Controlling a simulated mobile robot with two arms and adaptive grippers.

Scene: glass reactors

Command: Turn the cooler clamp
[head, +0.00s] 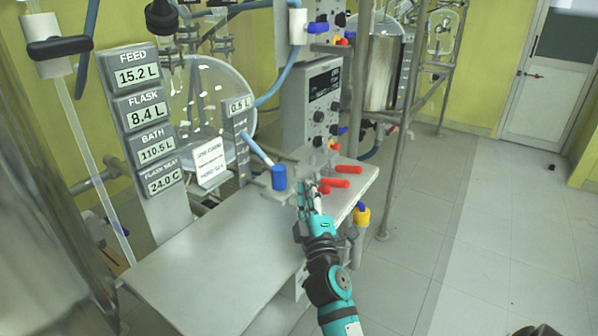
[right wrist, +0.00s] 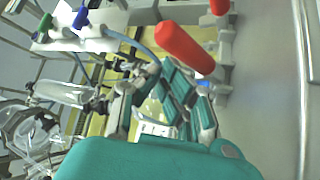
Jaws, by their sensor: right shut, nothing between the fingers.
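Red handles show at the right end of the grey bench: one farther back (head: 348,169) and one nearer (head: 334,183). No label shows which part is the cooler clamp. My right gripper (head: 312,187) is shut and empty, just left of the nearer red handle. In the right wrist view, a red handle (right wrist: 185,48) stands close beside the fingers of my right gripper (right wrist: 160,75). Whether they touch it is unclear. My left gripper is not in view.
A blue-capped fitting (head: 279,177) stands left of my right gripper. A yellow valve (head: 361,214) sits at the bench's right edge. The grey bench top (head: 205,265) is clear in front. Behind are a control box (head: 322,100), display panels (head: 150,146) and a round glass flask (head: 200,90).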

